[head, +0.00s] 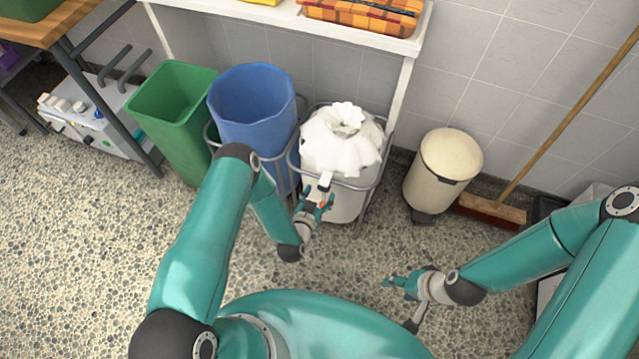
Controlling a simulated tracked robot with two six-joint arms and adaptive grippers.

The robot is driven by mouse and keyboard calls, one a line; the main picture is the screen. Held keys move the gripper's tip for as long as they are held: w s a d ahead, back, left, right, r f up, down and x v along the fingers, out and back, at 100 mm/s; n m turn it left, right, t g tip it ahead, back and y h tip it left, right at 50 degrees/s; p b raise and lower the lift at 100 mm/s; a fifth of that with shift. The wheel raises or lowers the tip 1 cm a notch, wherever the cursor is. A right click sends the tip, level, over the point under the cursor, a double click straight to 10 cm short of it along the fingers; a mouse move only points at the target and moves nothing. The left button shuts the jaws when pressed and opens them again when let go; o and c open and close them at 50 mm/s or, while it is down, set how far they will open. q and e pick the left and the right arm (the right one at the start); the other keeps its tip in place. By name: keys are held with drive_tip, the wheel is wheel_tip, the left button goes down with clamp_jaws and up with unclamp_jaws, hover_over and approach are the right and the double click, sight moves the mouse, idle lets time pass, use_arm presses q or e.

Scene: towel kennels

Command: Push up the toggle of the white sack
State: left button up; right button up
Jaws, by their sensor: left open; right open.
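The white sack (341,150) stands in a metal ring frame, its gathered top bunched around a small opening. A small white block (325,181) hangs at its front; it may be the toggle, but the picture is too small to be sure. My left gripper (317,205) is open just below this block, in front of the sack. A small orange-red spot shows among its fingers, and I cannot tell what it is. My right gripper (392,283) is open and empty over the floor, to the lower right of the sack.
A blue bin (252,105) and a green bin (175,110) stand left of the sack. A cream pedal bin (440,170) and a broom (492,211) stand to the right. A white shelf (380,42) overhangs behind. The speckled floor in front is clear.

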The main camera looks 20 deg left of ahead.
sight(323, 187)
use_arm(q)
drive_tip(key=shift+x, duration=2.7)
clamp_jaws()
